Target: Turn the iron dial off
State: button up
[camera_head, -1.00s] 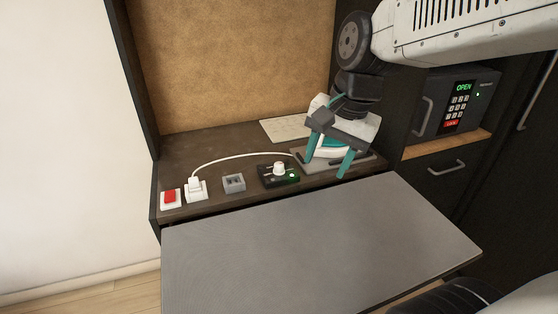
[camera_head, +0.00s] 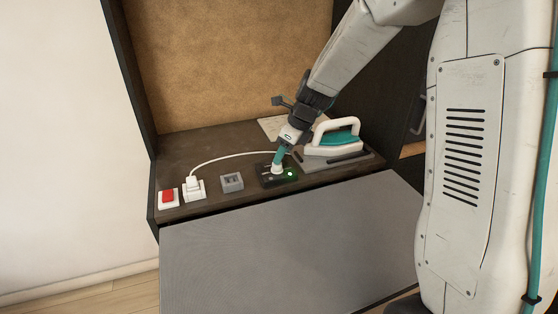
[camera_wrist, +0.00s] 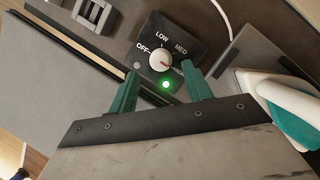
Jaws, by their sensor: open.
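The iron dial is a white knob (camera_wrist: 162,62) on a black control box (camera_wrist: 143,77) marked OFF, LOW, MED and a partly hidden label. Its red pointer faces the partly hidden label, and a green light glows below it. In the head view the box (camera_head: 266,183) sits on the wooden counter, with the knob (camera_head: 277,170) just under my fingers. My gripper (camera_wrist: 165,82) is open, its two teal fingertips on either side of the light, just short of the knob. In the head view my gripper (camera_head: 278,158) points down at the box. The white and teal iron (camera_head: 336,140) stands on a grey pad.
A red switch (camera_head: 168,197), a white plug (camera_head: 193,188) with a cable and a grey socket block (camera_head: 232,182) stand left of the box. A grey board (camera_head: 270,250) lies in front of the counter. The iron is close on the right.

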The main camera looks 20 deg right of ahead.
aim_at(277, 167)
jog(key=shift+x, duration=2.15)
jog(key=c, duration=1)
